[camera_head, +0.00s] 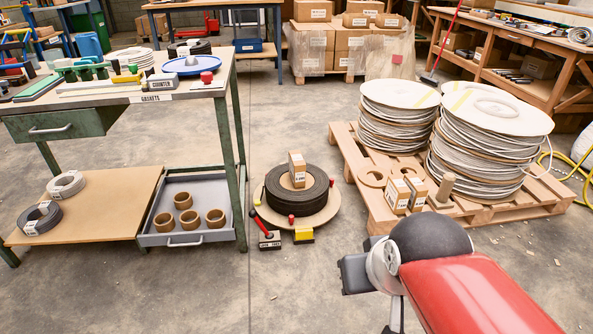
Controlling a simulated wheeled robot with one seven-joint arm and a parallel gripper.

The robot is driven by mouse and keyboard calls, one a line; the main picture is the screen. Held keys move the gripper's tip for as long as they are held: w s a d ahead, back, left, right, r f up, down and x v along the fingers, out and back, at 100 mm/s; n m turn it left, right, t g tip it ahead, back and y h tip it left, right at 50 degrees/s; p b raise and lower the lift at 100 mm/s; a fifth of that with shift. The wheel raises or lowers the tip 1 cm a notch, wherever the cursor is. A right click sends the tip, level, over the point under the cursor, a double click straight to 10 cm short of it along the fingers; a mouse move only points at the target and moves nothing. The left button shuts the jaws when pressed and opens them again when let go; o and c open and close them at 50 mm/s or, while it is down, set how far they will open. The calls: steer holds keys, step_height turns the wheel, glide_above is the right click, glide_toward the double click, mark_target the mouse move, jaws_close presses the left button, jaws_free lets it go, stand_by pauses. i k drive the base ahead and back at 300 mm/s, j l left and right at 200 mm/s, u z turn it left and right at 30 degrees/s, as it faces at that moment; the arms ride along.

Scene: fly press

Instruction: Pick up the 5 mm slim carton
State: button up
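Three small slim brown cartons with white labels are in the camera_head view. Two more stand side by side on the pallet's near left part, a left carton (396,196) and a right carton (416,193). The label print is too small for me to tell surely which one is 5 mm. My red arm with a black joint reaches in from the lower right, short of the cartons. My gripper's fingers do not show.
The wooden pallet (543,199) carries tall stacks of white-corded reels (478,165). A green-legged workbench (240,130) with a lower board and grey tray (188,239) stands left. A red-handled tool and a yellow block (303,235) lie before the coil. Floor in front is clear.

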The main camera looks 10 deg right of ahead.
mark_target(298, 164)
steer(key=i+l+u, duration=0.2)
steer(key=i+l, duration=0.5)
steer(key=i, duration=0.35)
steer(key=i+l+u, duration=0.15)
steer(key=i+l, duration=0.75)
steer(key=i, duration=0.15)
